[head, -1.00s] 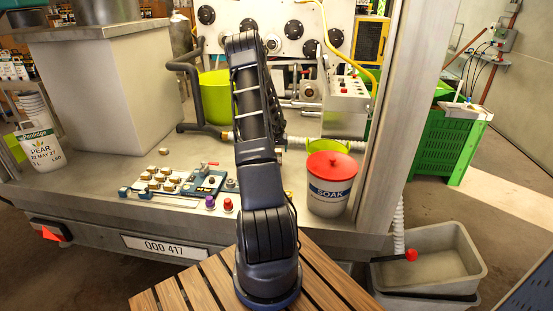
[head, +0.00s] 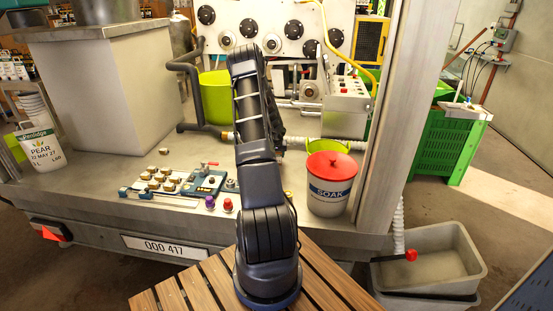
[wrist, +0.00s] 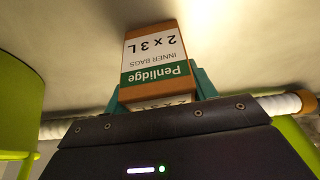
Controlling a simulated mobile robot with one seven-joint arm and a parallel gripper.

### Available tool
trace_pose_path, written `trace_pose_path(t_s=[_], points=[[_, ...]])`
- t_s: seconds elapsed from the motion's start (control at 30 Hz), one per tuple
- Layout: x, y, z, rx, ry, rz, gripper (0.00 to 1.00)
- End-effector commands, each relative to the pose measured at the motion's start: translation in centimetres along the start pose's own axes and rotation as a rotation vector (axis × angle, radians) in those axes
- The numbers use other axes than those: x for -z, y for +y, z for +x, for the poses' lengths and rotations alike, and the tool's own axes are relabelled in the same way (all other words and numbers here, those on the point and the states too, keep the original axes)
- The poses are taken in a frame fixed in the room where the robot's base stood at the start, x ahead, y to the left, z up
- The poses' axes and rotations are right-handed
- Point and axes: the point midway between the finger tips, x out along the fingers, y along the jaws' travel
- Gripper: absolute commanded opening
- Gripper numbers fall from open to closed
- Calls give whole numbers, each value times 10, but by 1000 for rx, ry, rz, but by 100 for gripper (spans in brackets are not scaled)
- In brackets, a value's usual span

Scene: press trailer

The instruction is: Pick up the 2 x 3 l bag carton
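The 2 x 3 L bag carton (wrist: 155,57) is an orange-brown box with a white and green Penlidge INNER BAGS label, its print upside down in the wrist view. It rests on a pale grey surface. My gripper (wrist: 162,96) has its two teal fingers spread apart, one on each side of the carton's near end. Whether the fingers touch its sides cannot be told. My gripper's dark body covers the nearest part of the carton. In the head view my own arm hides both the gripper and the carton.
A red-lidded SOAK tub (head: 330,186) stands right of my arm, with a lime bowl (head: 336,146) behind it. A lime bucket (head: 216,97) and a dark pipe (head: 190,92) stand to the left. A white ribbed hose (wrist: 285,104) runs near the gripper; a metal post (head: 392,120) rises at right.

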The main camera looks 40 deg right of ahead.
Motion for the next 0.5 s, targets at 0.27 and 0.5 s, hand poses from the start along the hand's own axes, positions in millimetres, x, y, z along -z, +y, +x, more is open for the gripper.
trace_pose_path(t_s=[0.27, 0.5], points=[[0, 0, 0, 0, 0, 0, 30], [7, -1, -15, 0, 3, -2, 30]])
